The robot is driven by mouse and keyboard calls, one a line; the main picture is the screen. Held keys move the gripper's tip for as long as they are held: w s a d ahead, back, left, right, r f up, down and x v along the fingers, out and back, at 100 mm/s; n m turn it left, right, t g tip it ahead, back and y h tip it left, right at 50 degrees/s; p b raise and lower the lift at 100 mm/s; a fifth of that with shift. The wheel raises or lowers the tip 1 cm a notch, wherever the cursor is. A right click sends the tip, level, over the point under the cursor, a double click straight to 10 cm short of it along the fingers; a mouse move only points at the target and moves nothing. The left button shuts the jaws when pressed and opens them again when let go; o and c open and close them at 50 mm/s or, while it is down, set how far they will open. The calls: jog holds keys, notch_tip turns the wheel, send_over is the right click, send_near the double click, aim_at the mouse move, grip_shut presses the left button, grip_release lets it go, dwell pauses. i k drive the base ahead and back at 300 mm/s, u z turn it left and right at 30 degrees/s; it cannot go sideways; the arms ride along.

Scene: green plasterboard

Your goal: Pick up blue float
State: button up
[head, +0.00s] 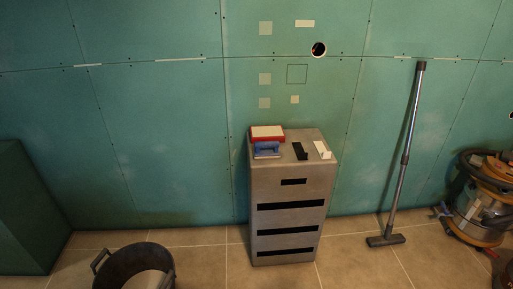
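The blue float (266,150) is a small tool with a blue handle over a pale plate. It lies on top of the grey cabinet (318,141), near its front left edge. A red and white float (267,132) lies right behind it. I cannot tell whether the two touch. My gripper is not in the head view.
A black item (300,151) and a white item (322,150) lie to the right on the cabinet top. A vacuum tube (404,155) leans on the green wall (160,120). A vacuum cleaner (475,205) stands right; a dark bucket (125,265) stands front left. Tiled floor lies between.

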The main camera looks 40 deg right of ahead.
aim_at(268, 152)
jog(key=u, duration=0.05)
jog(key=i, duration=0.95)
jog(key=u, duration=0.3)
